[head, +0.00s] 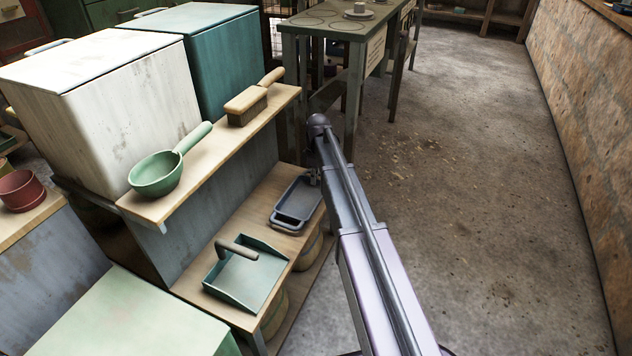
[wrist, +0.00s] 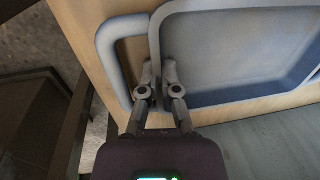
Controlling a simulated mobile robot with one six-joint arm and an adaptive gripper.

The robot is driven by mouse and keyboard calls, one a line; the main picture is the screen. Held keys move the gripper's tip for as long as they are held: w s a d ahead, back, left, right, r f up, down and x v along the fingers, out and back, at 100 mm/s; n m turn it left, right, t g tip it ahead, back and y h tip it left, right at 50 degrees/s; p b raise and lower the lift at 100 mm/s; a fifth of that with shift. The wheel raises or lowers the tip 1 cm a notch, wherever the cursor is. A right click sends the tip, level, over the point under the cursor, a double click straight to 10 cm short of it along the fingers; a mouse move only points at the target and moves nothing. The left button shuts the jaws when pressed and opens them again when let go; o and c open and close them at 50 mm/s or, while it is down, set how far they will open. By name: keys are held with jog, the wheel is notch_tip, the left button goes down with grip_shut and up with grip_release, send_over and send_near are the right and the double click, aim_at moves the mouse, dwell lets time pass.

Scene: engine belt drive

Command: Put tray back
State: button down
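The tray (head: 297,203) is shallow and blue-grey with a loop handle. It lies on the lower wooden shelf, at the shelf's right end in the head view. In the wrist view the tray (wrist: 235,50) fills the upper right, with its loop handle to the left. My gripper (wrist: 158,72) has one finger inside the handle loop and the other inside the tray, closed on the rim between them. In the head view my gripper (head: 315,178) is small and partly hidden at the tray's far edge.
A teal dustpan (head: 246,275) lies nearer on the same lower shelf. The upper shelf holds a green ladle (head: 158,173) and a brush (head: 249,105). White and teal boxes stand behind. A table (head: 335,25) stands beyond. The floor to the right is open.

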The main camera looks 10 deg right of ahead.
jog(key=shift+f, duration=0.2)
jog(key=c, duration=0.8)
grip_release()
jog(key=shift+r, duration=0.1)
jog(key=shift+r, duration=0.15)
notch_tip(320, 180, up, 12)
jog(key=w+d+p, duration=0.1)
jog(key=p, duration=1.1)
jog(key=shift+w, duration=0.2)
jog(key=s+a+m+t+h, duration=0.1)
jog(key=s+m, duration=0.9)
jog(key=s, duration=1.7)
jog(key=shift+s+a+f+m, duration=0.2)
jog(key=shift+a+m, duration=0.1)
jog(key=shift+m, duration=0.1)
